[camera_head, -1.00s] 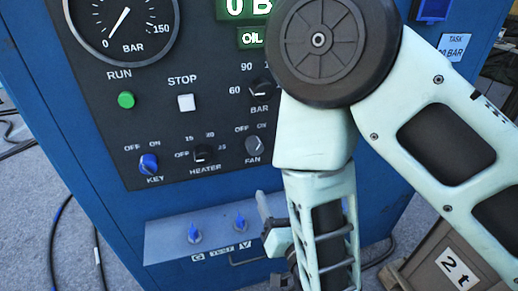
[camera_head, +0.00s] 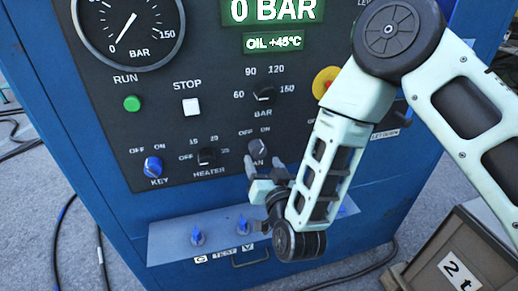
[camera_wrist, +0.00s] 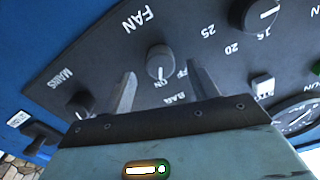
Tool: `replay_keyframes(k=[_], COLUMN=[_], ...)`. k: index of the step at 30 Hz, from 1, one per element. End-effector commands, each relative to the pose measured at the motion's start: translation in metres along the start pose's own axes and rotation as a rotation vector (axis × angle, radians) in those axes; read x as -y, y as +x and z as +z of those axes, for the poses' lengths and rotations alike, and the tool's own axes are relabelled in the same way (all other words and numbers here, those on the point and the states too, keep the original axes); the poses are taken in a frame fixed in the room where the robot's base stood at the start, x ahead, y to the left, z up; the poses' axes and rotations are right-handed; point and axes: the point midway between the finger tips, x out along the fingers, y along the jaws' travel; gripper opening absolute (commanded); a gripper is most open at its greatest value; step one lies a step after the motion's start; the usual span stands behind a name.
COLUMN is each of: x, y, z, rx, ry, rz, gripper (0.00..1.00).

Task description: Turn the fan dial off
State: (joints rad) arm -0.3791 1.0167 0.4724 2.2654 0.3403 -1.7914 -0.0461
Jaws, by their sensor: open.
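The fan dial (camera_head: 256,147) is a small grey knob on the dark panel, with OFF and ON above it and FAN below. In the head view my gripper partly covers the FAN label. My gripper (camera_head: 263,170) is open and empty, with its fingers just below the dial. In the wrist view the fan dial (camera_wrist: 160,62) lies between the two spread fingers, slightly beyond their tips. No contact with the dial shows. Its pointer line seems to face the ON mark.
The heater dial (camera_head: 207,156), blue key switch (camera_head: 153,166) and BAR dial (camera_head: 264,93) are nearby. A yellow-and-red knob (camera_head: 325,82) sits to the right, close to my arm. A ledge with blue valves (camera_head: 197,237) juts out below. A crate (camera_head: 440,262) stands at lower right.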

Motion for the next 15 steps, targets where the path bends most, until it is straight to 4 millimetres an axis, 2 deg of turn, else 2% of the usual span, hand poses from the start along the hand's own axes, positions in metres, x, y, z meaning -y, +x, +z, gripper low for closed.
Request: replay_keyframes(k=[1,6,15], x=[0.000,0.000,0.000], y=[0.010,0.033,0.046], z=[-0.003,-0.001,0.000], rx=[-0.002,0.000,0.001], ry=[0.001,0.001,-0.001], rz=[0.003,0.002,0.000], gripper=[0.59,0.59,0.59])
